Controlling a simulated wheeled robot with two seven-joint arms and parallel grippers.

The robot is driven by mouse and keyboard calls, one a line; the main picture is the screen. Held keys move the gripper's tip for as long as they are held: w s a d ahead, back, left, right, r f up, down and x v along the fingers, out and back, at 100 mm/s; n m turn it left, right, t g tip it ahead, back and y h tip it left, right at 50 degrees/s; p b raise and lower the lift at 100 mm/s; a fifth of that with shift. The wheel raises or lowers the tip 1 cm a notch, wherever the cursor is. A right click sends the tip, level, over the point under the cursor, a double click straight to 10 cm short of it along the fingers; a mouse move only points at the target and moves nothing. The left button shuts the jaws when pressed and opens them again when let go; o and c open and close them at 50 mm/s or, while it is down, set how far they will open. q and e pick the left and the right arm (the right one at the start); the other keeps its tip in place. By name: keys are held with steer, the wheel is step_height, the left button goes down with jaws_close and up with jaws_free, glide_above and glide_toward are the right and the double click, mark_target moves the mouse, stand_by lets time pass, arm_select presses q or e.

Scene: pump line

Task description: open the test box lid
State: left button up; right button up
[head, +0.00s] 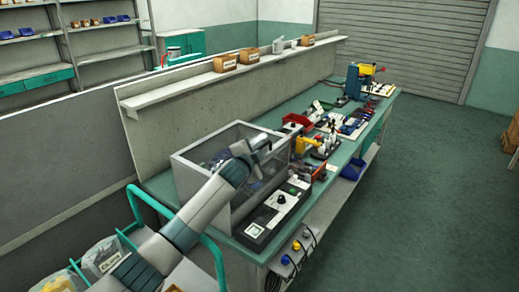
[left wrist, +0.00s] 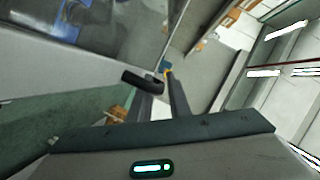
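The test box (head: 262,185) is a grey-framed box with clear walls, on the near end of the green bench. Its top edge looks level; I cannot make out clearly how the lid sits. My left gripper (head: 262,143) is over the top of the box, near its right side. In the left wrist view, the two fingers of the left gripper (left wrist: 162,92) stand a little apart with a light gap between. A black rounded bar (left wrist: 140,78), perhaps the lid handle, crosses at the left finger's tip; whether it is touched is unclear. My right gripper is not in view.
A control panel (head: 275,212) with a knob and buttons lies in front of the box. A red bin (head: 297,121), tools and a blue press (head: 354,82) stand farther along the bench (head: 335,160). A shelf (head: 245,65) with small boxes runs behind. A teal-railed cart (head: 148,207) is at lower left.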

arm_select(q)
jaws_close()
steer(key=shift+r, duration=0.1)
